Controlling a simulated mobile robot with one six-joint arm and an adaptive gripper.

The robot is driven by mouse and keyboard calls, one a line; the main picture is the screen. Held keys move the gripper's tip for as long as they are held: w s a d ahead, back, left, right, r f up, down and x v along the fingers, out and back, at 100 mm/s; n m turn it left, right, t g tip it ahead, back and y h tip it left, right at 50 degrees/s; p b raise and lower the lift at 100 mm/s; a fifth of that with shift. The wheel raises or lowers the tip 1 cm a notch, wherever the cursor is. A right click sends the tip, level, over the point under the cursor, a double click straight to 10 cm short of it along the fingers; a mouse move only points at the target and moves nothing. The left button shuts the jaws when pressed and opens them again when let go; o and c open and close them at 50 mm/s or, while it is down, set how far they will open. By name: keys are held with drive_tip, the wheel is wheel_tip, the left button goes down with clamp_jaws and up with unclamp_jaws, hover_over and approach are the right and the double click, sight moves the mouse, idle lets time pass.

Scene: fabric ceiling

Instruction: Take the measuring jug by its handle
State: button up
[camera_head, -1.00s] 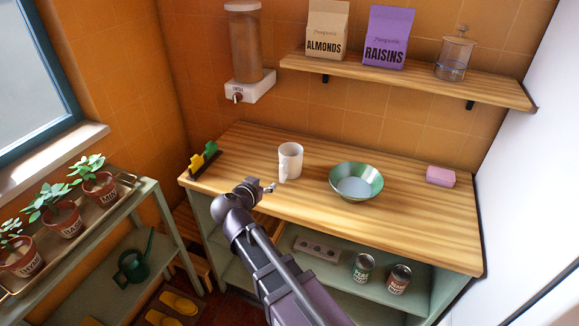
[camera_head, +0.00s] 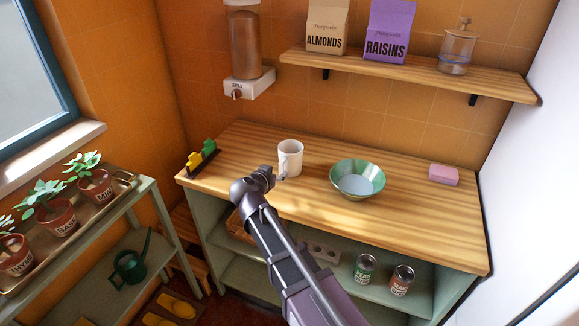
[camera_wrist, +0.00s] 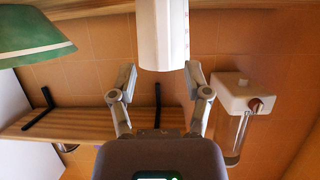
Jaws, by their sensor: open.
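The white measuring jug (camera_head: 291,152) stands upright on the wooden worktop (camera_head: 420,215). In the wrist view, which is upside down, the jug (camera_wrist: 162,35) fills the top middle, with faint marks along its right side. I cannot clearly make out its handle. My gripper (camera_head: 280,177) is at the near side of the jug, close to its lower part. In the wrist view my gripper (camera_wrist: 160,78) is open, with one finger on each side of the jug's line. Nothing is held, and I cannot tell whether a finger touches the jug.
A green bowl (camera_head: 343,175) stands just right of the jug. A yellow and green item in a dark holder (camera_head: 208,156) is at the left edge, and a pink block (camera_head: 444,174) at the right. A shelf (camera_head: 400,75) and a dispenser (camera_head: 245,85) are above.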

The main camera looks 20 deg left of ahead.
sight(281, 169)
drive_tip(key=shift+w, duration=0.1)
idle(0.3)
drive_tip(key=b+x, duration=0.1)
drive_tip(key=x, duration=0.2)
drive_tip(key=shift+w+a+f, duration=0.1)
drive_tip(key=shift+w+a, duration=0.1)
drive_tip(key=shift+b+x, duration=0.45)
drive_tip(key=shift+x, duration=0.45)
clamp_jaws()
